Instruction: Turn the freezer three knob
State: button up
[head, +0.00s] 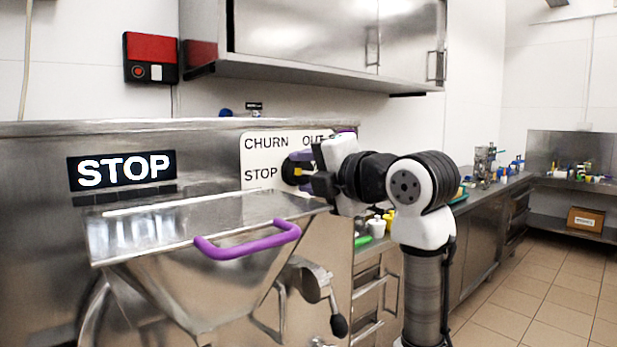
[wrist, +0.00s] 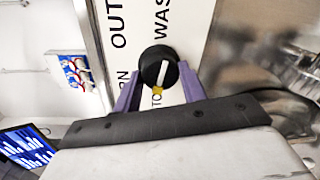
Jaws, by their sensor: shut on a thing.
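The knob (wrist: 158,62) is round and black with a white line, on a white label plate (wrist: 168,18) with black words, partly hidden. In the wrist view my gripper (wrist: 158,78) has its two purple fingers on either side of the knob, closed on it. The white line points roughly up and down in that view, and a small yellow mark sits at its lower end. In the head view my gripper (head: 303,166) is at the right part of the label plate (head: 262,143), which reads CHURN, OUT and STOP. The knob is mostly hidden there.
A black display (head: 122,170) reads STOP. Below the panel is a steel hopper lid with a purple handle (head: 247,242) and a black-knobbed lever (head: 339,325). A steel cabinet (head: 310,35) hangs above. A counter with small items runs along the right; the floor there is clear.

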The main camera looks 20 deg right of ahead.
jog(key=shift+n, duration=1)
jog(key=shift+a, duration=0.1)
jog(key=o, duration=1)
jog(key=shift+w, duration=0.1)
jog(key=shift+b, duration=0.3)
jog(key=b+v, duration=0.2)
jog(key=v, duration=1.2)
jog(key=shift+a, duration=0.1)
